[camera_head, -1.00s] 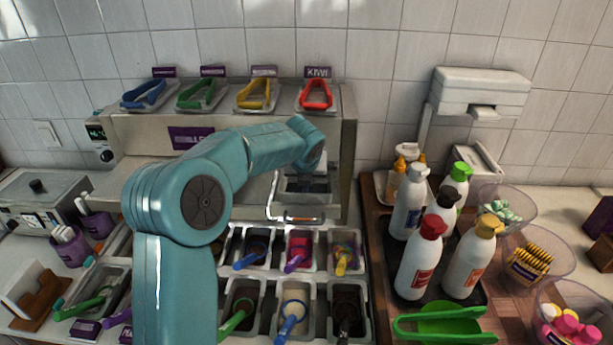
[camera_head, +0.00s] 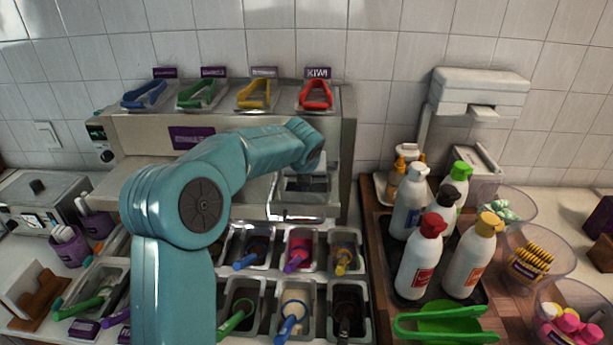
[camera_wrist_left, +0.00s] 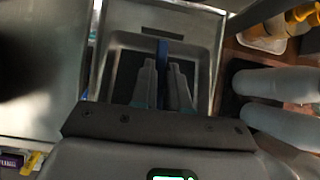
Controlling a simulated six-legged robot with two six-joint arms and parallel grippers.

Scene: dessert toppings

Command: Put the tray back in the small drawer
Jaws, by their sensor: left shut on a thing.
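A metal tray-like bin with a dark floor (camera_head: 300,185) shows inside the small drawer's opening below the counter unit. The drawer's pale front edge (camera_head: 297,213) sticks out above the topping pans. In the left wrist view, the metal rim (camera_wrist_left: 103,75) surrounds the dark floor. My left gripper (camera_wrist_left: 163,72) reaches down over it, shut on a thin upright blue piece (camera_wrist_left: 162,48). I cannot tell whether the blue piece belongs to the tray. In the head view my forearm hides the left fingers. My right gripper is out of view.
Several topping pans with scoops (camera_head: 300,245) sit just in front of the drawer. Sauce bottles (camera_head: 420,250) stand on a wooden board to the right. Tongs in small trays (camera_head: 253,95) line the unit's top. Clear bowls (camera_head: 530,260) stand farther right.

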